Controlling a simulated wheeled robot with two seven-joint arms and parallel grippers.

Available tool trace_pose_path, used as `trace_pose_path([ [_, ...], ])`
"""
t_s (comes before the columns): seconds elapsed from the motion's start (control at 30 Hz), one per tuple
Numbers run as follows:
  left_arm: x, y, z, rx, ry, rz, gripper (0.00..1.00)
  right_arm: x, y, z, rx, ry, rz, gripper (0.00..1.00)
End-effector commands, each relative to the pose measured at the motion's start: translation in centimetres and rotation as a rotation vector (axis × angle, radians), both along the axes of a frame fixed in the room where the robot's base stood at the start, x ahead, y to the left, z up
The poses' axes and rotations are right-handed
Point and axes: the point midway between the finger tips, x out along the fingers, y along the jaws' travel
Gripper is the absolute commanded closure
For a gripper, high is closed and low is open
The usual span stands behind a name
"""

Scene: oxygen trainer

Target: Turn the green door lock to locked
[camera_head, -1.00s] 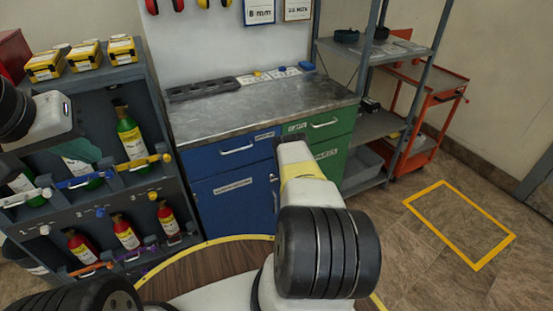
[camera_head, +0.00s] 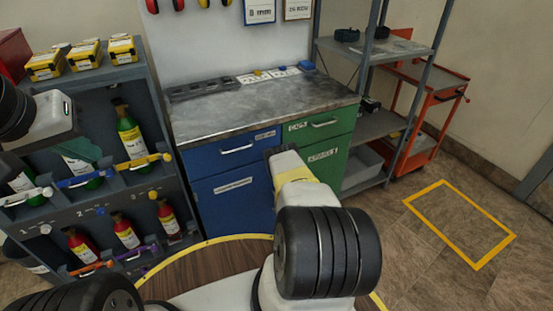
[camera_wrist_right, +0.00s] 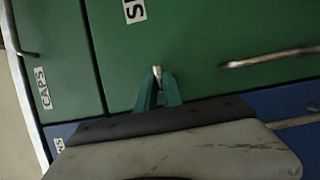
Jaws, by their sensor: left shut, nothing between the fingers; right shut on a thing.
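The green cabinet door (camera_head: 325,168) stands below a green drawer (camera_head: 325,122) at the right of the workbench. In the right wrist view the green door (camera_wrist_right: 200,35) fills the upper part. The small metal lock lever (camera_wrist_right: 157,70) sits on the door between the teal fingertips of my right gripper (camera_wrist_right: 158,86), which is shut on it. In the head view my right forearm and wrist hide the lock and the right fingers. My left gripper (camera_head: 82,150) is shut and empty in front of the bottle rack, far from the door.
The bottle rack (camera_head: 150,75) with green and red bottles stands at the left. The blue cabinet door (camera_head: 228,200) adjoins the green one. A metal door handle (camera_wrist_right: 270,58) shows beside the lock. A grey shelf (camera_head: 395,48) and an orange cart (camera_head: 418,150) stand at the right.

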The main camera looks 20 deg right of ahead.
Motion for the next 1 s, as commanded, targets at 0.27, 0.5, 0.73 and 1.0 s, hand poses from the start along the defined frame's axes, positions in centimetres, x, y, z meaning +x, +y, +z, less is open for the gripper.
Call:
trace_pose_path([
  [0.27, 0.0, 0.0, 0.0, 0.000, 0.000, 0.000, 1.00, 0.0, 0.0, 0.0, 0.000, 0.001, 0.000, 0.67],
  [0.5, 0.0, 0.0, 0.0, 0.000, 0.000, 0.000, 1.00, -0.4, 0.2, -0.1, 0.002, 0.002, 0.000, 0.67],
  [0.73, 0.0, 0.0, 0.0, 0.000, 0.000, 0.000, 1.00, -3.8, 1.3, -0.2, 0.002, 0.005, 0.001, 0.67],
  [1.0, 0.0, 0.0, 0.0, 0.000, 0.000, 0.000, 1.00, -7.1, 2.3, -0.2, 0.001, 0.004, 0.001, 0.67],
])
